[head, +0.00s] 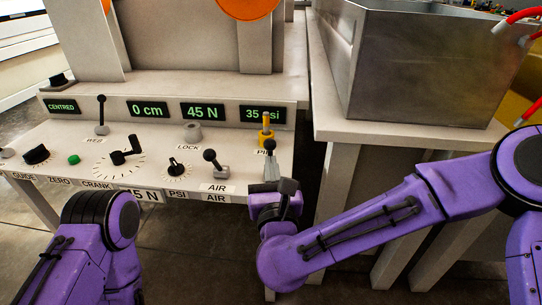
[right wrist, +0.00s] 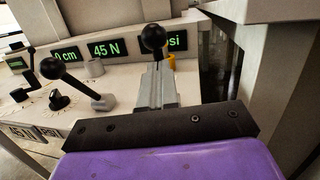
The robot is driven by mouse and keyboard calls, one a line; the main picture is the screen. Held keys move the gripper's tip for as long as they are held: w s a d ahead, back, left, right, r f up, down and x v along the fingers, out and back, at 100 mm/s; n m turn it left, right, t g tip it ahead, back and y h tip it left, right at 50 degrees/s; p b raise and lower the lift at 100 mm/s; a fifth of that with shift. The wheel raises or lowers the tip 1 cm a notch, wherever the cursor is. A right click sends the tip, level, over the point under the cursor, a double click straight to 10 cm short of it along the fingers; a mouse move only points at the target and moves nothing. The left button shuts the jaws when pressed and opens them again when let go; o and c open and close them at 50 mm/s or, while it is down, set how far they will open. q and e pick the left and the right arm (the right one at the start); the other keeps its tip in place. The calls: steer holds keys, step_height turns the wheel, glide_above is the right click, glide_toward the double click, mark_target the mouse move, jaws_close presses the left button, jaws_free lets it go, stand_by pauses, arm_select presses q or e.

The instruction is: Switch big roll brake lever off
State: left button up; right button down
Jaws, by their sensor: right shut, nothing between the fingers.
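A lever with a black knob stands at the right end of the control panel in the head view (head: 270,144), and I take it to be the brake lever. It also shows in the right wrist view (right wrist: 153,38). My right gripper (head: 271,166) is shut and empty, with its grey fingers (right wrist: 155,82) just in front of this lever. Whether they touch it I cannot tell. The lever's base and any label are hidden behind my gripper. My left arm shows at the lower left, but its gripper is out of view.
A similar black-knobbed lever (head: 210,156) stands left of my right gripper, behind the AIR label. A yellow pin (head: 266,132) stands behind the fingers. A crank (head: 126,152), knobs and green displays (head: 203,111) spread leftward. A metal bath (head: 420,65) stands at the right.

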mark_target(274, 147)
steer(key=w+g+p, duration=0.1)
steer(key=p, duration=0.2)
steer(key=w+r+g+p, duration=0.1)
steer(key=g+p, duration=0.1)
steer(key=p, duration=0.2)
steer(key=w+r+m+g+p, duration=0.1)
steer(key=g+p, duration=0.1)
steer(key=p, duration=0.1)
steer(key=shift+d+r+p, duration=0.15)
steer(key=shift+d+p, duration=0.1)
steer(key=shift+p, duration=0.1)
steer(key=shift+w+g+p, duration=0.45)
steer(key=shift+g+p, duration=0.1)
steer(key=shift+g, duration=0.15)
steer(key=shift+w+f+p, duration=0.3)
steer(key=shift+w+f, duration=0.05)
steer(key=shift+w+d+r, duration=0.1)
steer(key=shift+w, duration=0.05)
steer(key=shift+r, duration=0.1)
